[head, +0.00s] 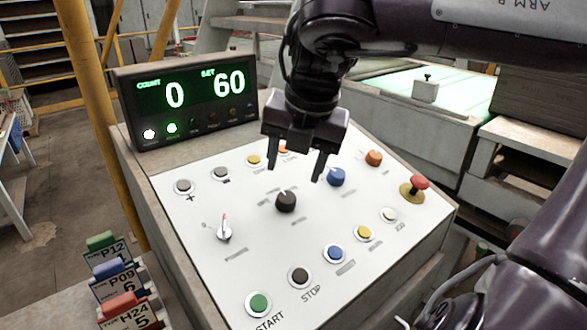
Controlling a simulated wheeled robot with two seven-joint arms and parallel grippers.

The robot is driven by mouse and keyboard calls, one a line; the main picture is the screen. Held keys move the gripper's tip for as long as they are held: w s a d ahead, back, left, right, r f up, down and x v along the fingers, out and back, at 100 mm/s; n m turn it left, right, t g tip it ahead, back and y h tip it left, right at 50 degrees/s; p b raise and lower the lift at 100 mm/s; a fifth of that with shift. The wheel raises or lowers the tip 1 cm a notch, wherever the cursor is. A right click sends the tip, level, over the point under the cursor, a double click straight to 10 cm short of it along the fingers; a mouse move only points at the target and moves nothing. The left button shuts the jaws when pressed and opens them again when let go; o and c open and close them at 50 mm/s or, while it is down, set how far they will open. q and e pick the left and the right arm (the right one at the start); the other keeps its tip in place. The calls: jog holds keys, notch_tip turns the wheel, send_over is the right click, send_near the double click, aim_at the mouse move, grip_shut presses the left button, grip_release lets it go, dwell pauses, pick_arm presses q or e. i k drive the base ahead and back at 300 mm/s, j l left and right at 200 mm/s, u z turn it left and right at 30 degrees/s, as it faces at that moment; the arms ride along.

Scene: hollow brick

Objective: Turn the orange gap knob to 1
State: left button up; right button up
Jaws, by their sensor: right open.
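The orange gap knob (374,158) stands on the right part of the white sloping control panel (265,235). Its pointer and the numbers around it are too small to read. My right gripper (295,174) comes in from above right, its two fingers pointing down and spread apart with nothing between them. It hangs over the panel to the left of the orange knob, apart from it. Below the fingers is a black knob (286,202), and just right of them is a blue knob (336,177). My left gripper does not show.
A red mushroom button (418,183) stands right of the orange knob. A metal switch (224,230) and several push buttons, including green START (259,304), cover the panel. A display (188,100) reading 0 and 60 stands behind. Coloured tags (120,285) stand at the lower left.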

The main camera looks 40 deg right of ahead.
aim_at(373, 158)
jog(key=k, duration=1.5)
